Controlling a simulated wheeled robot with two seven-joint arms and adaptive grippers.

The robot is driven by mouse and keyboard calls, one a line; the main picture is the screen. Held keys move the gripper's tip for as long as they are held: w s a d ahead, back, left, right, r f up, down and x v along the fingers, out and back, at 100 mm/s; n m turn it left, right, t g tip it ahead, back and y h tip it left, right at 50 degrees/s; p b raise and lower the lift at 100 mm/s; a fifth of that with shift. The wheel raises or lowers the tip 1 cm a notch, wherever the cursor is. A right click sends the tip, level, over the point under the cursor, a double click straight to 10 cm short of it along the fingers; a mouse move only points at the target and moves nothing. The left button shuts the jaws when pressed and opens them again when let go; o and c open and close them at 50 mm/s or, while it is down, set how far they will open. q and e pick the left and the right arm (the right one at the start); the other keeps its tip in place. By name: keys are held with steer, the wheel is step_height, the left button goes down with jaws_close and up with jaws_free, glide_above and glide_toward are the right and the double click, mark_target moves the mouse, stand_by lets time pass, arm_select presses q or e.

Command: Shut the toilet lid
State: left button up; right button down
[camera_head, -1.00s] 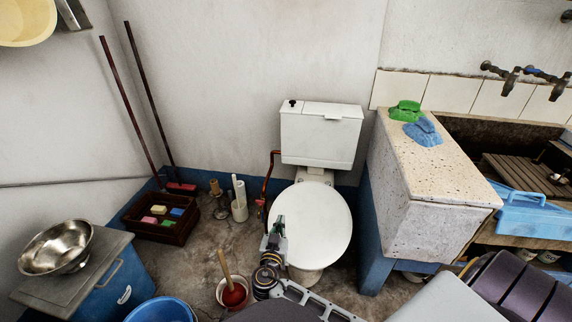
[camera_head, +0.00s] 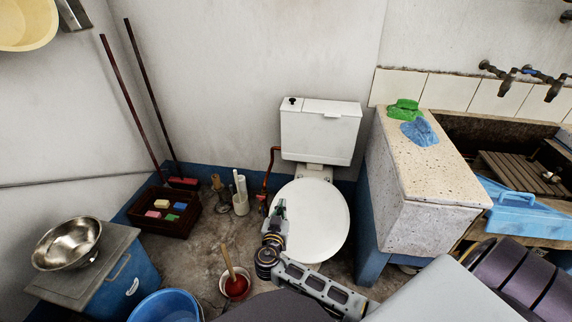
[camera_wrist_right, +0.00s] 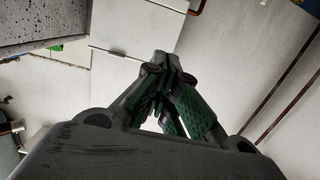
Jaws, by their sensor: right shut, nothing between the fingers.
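The toilet lid (camera_head: 318,220) is a white rounded disc. It looks flat down over the bowl, in front of the white cistern (camera_head: 320,133). My right gripper (camera_head: 279,208) overlaps the lid's left edge in the head view. I cannot tell whether it touches the lid. In the right wrist view its dark green-padded fingers (camera_wrist_right: 168,80) are together with nothing between them. The cistern (camera_wrist_right: 150,18) shows beyond them there. Most of the bowl is hidden under the lid and behind my arm. My left gripper is not in view.
A speckled stone washtrough (camera_head: 430,175) stands close on the right of the toilet. On the left are a toilet brush holder (camera_head: 240,203), a plunger in a bucket (camera_head: 236,284), a brown crate (camera_head: 160,226) and a blue tub (camera_head: 165,306). Some floor is bare between them.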

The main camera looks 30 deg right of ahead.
steer(key=w+d+r+g+y+p, duration=0.1)
steer(key=w+d+r+p, duration=0.1)
steer(key=r+p, duration=0.4)
steer(key=w+d+r+g+p, duration=0.1)
steer(key=w+d+r+p, duration=0.2)
steer(key=r+p, duration=0.3)
steer(key=shift+w+d+y+p, duration=0.35)
steer(key=shift+w+y+p, duration=0.05)
steer(key=shift+w+p, duration=0.55)
stand_by(0.8)
steer(key=shift+s+f, duration=0.1)
stand_by(0.6)
